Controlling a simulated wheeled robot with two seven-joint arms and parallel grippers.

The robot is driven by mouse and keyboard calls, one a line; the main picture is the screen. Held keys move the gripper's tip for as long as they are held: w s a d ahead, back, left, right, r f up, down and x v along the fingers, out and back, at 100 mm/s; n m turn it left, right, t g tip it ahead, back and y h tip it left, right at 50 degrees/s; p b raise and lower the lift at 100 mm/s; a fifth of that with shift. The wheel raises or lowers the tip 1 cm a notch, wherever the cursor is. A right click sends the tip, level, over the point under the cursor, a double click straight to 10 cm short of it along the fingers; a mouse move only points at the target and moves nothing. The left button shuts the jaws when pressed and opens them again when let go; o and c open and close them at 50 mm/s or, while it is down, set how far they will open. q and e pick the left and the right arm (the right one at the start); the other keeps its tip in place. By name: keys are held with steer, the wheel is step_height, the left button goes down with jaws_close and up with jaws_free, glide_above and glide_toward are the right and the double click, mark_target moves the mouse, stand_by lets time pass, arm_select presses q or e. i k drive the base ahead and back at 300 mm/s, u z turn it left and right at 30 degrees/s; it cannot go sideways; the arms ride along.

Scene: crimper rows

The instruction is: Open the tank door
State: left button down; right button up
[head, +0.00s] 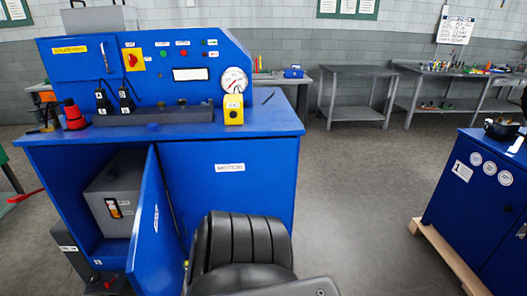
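The blue tank door (150,225) is on the front of the blue machine cabinet (200,170), left of centre. It stands swung outward, well away from its opening. A grey tank (100,205) shows inside the compartment, with a small level gauge (115,208) on its face. The door partly covers the right side of the opening, and its lower end runs close to the bottom of the picture. Neither of my grippers is in view, so whether they are open or shut is hidden.
A black ribbed chair (245,238) stands close in front of the cabinet, right of the door. A grey box (65,238) is on the floor left of the opening. Another blue cabinet (475,190) stands at the right. The floor between the cabinets is clear.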

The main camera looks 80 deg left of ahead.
mark_target(156, 265)
steer(key=i, duration=2.15)
steer(key=u, duration=4.75)
steer(key=i, duration=0.5)
steer(key=z, duration=0.05)
